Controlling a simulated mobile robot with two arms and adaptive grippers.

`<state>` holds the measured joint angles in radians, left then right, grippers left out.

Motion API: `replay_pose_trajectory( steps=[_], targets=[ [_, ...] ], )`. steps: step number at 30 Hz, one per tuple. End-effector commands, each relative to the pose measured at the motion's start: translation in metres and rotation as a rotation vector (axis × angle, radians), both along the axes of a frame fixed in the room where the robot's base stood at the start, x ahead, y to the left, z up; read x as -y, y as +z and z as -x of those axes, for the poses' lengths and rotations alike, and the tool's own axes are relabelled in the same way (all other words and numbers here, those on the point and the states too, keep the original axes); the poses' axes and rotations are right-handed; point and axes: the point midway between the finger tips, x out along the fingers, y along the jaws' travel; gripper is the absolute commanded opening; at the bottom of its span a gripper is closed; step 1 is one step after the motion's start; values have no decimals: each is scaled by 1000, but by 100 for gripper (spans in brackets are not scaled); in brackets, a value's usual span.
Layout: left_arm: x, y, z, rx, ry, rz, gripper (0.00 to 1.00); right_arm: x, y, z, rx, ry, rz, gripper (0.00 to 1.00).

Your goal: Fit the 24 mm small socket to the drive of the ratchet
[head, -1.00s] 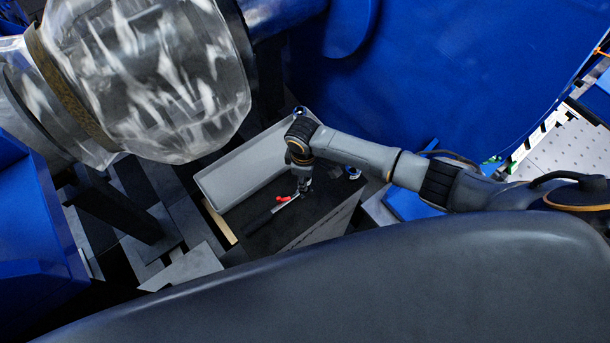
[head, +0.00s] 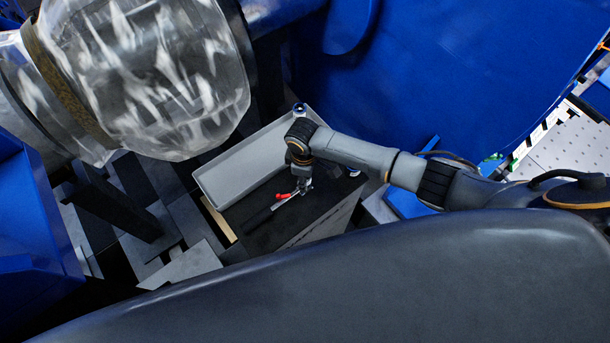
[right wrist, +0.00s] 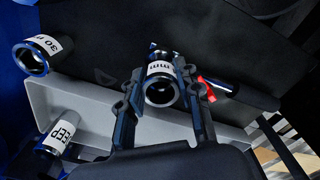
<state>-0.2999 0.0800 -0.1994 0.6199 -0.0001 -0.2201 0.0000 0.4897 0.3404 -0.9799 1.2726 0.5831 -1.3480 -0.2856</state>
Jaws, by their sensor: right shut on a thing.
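The ratchet (head: 262,215) lies on a black top in the head view, with a dark handle and a red part near its head. In the right wrist view the red part and dark handle (right wrist: 250,97) show to the right of the jaws. My right gripper (head: 305,188) is at the head end of the ratchet. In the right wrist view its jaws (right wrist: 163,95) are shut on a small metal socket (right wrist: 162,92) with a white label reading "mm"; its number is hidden. I cannot tell whether the socket touches the drive. My left gripper is not in view.
A long grey tray (head: 214,184) lies behind the ratchet. A socket labelled 30 (right wrist: 35,58) and one labelled DEEP (right wrist: 57,136) stand left of the jaws in the wrist view.

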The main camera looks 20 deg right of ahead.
Motion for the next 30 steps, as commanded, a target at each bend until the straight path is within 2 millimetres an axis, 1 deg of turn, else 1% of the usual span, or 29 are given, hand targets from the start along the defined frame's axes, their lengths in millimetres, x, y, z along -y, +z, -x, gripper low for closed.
replay_pose_trajectory(
  steps=[11, 12, 14, 15, 16, 25, 28, 30],
  targets=[
    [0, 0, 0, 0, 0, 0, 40, 0, 1, 0, 1, 0, 1, 0],
    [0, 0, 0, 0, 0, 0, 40, 0, 1, 0, 1, 0, 1, 38],
    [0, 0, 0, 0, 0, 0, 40, 0, 1, 0, 1, 0, 1, 50],
    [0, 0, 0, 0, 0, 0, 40, 0, 1, 0, 1, 0, 1, 58],
    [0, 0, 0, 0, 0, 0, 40, 0, 1, 0, 1, 0, 1, 60],
    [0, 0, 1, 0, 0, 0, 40, 0, 1, 0, 0, 0, 0, 60],
    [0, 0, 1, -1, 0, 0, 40, 0, 8, 0, 1, -1, 0, 60],
    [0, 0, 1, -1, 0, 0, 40, 0, 18, -1, 2, 0, -1, 60]
  ],
)
